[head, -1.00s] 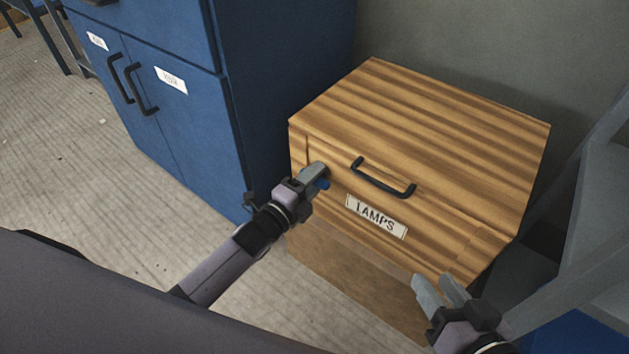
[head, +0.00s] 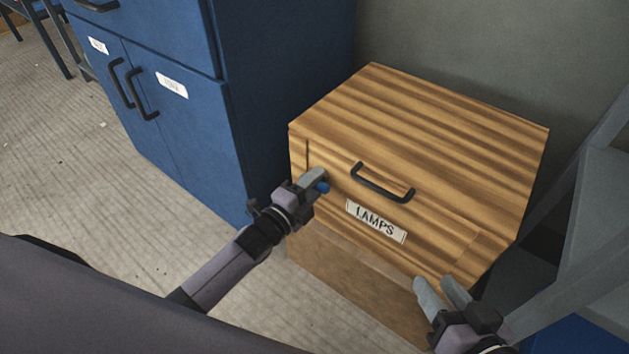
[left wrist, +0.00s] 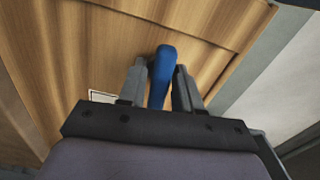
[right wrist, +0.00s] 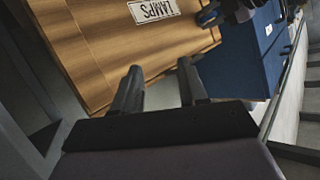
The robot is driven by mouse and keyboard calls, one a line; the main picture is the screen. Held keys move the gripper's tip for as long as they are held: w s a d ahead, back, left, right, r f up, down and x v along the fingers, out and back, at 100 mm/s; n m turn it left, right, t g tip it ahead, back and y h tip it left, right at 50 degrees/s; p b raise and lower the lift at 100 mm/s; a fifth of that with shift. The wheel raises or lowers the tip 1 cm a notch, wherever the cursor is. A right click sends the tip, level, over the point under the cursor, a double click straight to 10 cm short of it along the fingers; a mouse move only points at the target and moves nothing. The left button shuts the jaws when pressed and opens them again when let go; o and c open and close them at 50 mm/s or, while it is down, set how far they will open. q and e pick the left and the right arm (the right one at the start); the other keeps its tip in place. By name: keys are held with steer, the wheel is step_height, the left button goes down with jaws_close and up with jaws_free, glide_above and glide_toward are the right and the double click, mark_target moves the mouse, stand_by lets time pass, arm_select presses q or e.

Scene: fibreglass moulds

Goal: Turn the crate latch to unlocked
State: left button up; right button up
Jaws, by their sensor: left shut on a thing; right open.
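The wooden crate (head: 430,125) has a black handle and a LAMPS label on its front. The blue latch (head: 323,187) is on the left part of that front and is mostly hidden by my left gripper (head: 316,180). In the left wrist view the latch (left wrist: 162,72) is a blue bar between the two fingers of the left gripper (left wrist: 159,85), which is shut on it. My right gripper (head: 441,288) is open and empty, low in front of the crate's right side. In the right wrist view its fingers (right wrist: 160,88) are apart with nothing between them.
A blue cabinet (head: 180,130) with black handles stands left of the crate. Grey shelving (head: 600,220) stands close on the right, and a grey wall (head: 470,40) is behind. The floor (head: 60,150) at left is clear apart from small scraps.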

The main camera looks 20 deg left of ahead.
arm_select(q)
steer(key=shift+r+n+p, duration=0.1)
steer(key=shift+n+p, duration=0.2)
steer(key=shift+n, duration=0.6)
steer(key=shift+n+p, duration=0.35)
steer(key=shift+n, duration=0.55)
steer(key=n, duration=0.2)
steer(key=shift+n+p, duration=0.4)
steer(key=n, duration=0.3)
steer(key=shift+p, duration=0.35)
steer(key=n, duration=0.3)
steer(key=shift+n+p, duration=0.35)
steer(key=shift+n, duration=1.65)
arm_select(e)
steer(key=shift+s+d+r+n+h, duration=0.1)
steer(key=shift+s+d+h, duration=0.15)
steer(key=shift+d, duration=0.25)
steer(key=shift+s+d+r+n+h, duration=0.1)
steer(key=shift+s+d+h, duration=0.1)
steer(key=shift+d+h, duration=0.25)
steer(key=shift+s+d+n+h, duration=0.1)
steer(key=shift+s+d+h, duration=0.1)
steer(key=shift+d, duration=0.35)
arm_select(q)
steer(key=o, duration=0.8)
